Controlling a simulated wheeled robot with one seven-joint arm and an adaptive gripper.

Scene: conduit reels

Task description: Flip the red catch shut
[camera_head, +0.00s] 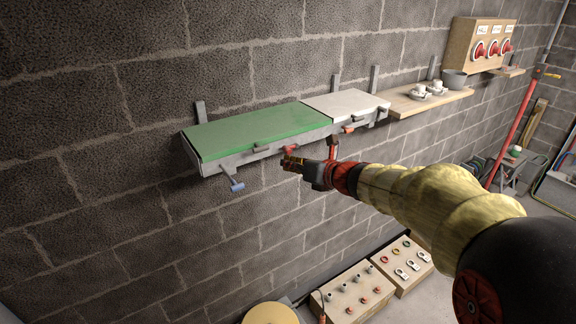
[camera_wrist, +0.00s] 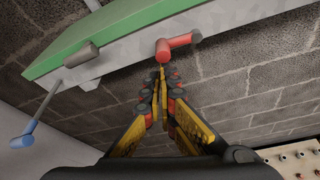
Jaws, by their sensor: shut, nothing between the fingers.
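The red catch (camera_head: 291,149) is on the front rail of the wall shelf, below the green lid (camera_head: 255,128). In the wrist view the red catch (camera_wrist: 179,42) is a short bar lying nearly sideways, with a rounded end at its left. My gripper (camera_head: 286,161) is shut and empty, just under the catch. In the wrist view its fingertips (camera_wrist: 162,70) meet right below the catch's rounded end. They look very close to it; I cannot tell whether they touch.
A blue-ended lever (camera_head: 237,186) hangs at the rail's left end, and a grey handle (camera_wrist: 81,55) sticks out left of the catch. A pale lid (camera_head: 347,103) adjoins the green one. A wooden shelf with cups (camera_head: 408,106) is to the right. Boxes (camera_head: 345,301) stand below.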

